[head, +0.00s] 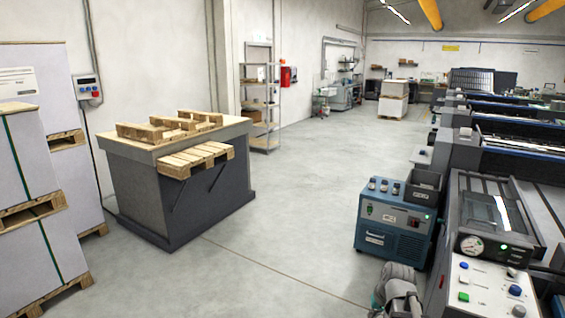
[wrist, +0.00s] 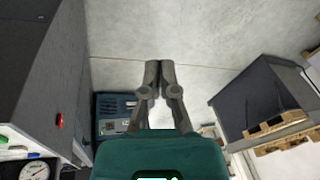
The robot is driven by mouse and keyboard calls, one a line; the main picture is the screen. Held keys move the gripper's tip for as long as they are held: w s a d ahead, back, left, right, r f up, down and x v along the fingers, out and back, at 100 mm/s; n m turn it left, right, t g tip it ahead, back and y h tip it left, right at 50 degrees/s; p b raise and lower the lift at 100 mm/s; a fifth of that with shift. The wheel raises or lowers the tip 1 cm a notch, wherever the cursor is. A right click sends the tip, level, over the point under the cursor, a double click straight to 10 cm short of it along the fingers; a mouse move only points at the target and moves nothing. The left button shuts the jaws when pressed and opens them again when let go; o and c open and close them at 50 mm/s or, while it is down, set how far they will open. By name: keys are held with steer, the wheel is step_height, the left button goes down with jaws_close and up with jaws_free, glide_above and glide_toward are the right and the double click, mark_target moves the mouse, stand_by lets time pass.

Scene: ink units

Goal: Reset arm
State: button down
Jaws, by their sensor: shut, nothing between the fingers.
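My gripper (wrist: 159,68) shows in the wrist view with its two dark grey fingers together and nothing between them. The fingertips point up the picture over bare grey floor. In the head view, a grey and teal part of my arm shows at the bottom edge, in front of the blue unit (head: 393,224); the fingertips cannot be made out there. The blue unit also shows in the wrist view (wrist: 112,108), left of the fingers.
A printing press line (head: 480,185) runs along the right, with a gauge and button panel (head: 490,285) close by. A dark workbench (head: 180,190) with wooden pallets stands left. Wrapped pallet stacks (head: 40,250) fill the far left. The floor (head: 300,200) between is clear.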

steer(key=s+a+n+g+h, duration=0.1)
steer(key=s+a+n+g, duration=0.1)
steer(key=s+a, duration=0.7)
steer(key=shift+a+f+h, duration=0.3)
steer(key=shift+a+h, duration=0.1)
stand_by(1.4)
